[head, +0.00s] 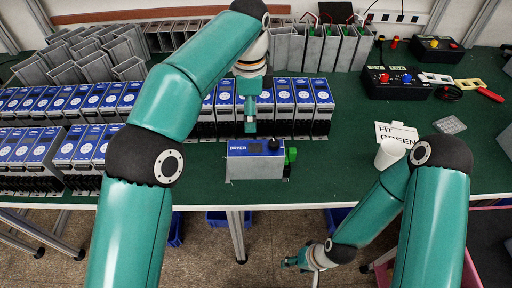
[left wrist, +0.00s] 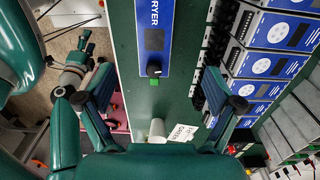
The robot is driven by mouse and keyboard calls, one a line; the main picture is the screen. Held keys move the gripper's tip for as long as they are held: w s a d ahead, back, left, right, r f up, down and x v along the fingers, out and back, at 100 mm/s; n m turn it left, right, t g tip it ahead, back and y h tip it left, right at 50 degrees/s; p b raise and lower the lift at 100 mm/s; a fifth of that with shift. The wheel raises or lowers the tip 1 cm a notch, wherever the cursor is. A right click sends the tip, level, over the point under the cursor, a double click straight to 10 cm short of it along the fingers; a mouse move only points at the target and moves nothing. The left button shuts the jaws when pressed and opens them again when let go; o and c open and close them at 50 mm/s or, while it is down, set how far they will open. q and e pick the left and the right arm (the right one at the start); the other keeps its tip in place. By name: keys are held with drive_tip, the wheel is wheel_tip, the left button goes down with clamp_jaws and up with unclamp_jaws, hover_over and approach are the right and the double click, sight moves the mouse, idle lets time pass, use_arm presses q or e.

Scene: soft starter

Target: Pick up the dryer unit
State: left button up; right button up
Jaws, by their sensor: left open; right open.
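The dryer unit (head: 243,166) is a grey box with a blue top marked DRYER, a black knob and a green connector on its right side. It lies near the front edge of the green table. It also shows in the left wrist view (left wrist: 155,40), at the top between my fingers. My left gripper (head: 250,122) is above and just behind the unit, apart from it. In the left wrist view this gripper (left wrist: 158,92) is wide open and empty. My right gripper (head: 290,262) is open, low in front of the table edge, away from the unit.
Rows of blue-faced units (head: 310,95) stand behind the dryer and at the left. Empty grey housings (head: 95,60) are at the back. A white cup (head: 389,154), a paper sign (head: 398,130) and a black test box (head: 395,82) are at the right.

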sight(250, 146)
use_arm(q)
drive_tip(key=f+b, duration=0.1)
drive_tip(key=f, duration=0.9)
drive_tip(key=shift+a+f, duration=0.1)
drive_tip(key=shift+a, duration=0.1)
drive_tip(key=shift+s+f, duration=0.1)
drive_tip(key=shift+f, duration=0.65)
drive_tip(key=f, duration=0.4)
drive_tip(key=shift+s+a+p, duration=0.25)
drive_tip(key=shift+s+p, duration=0.05)
drive_tip(key=shift+s, duration=0.1)
drive_tip(key=shift+f, duration=0.45)
drive_tip(key=shift+w, duration=0.1)
drive_tip(key=c, duration=1.7)
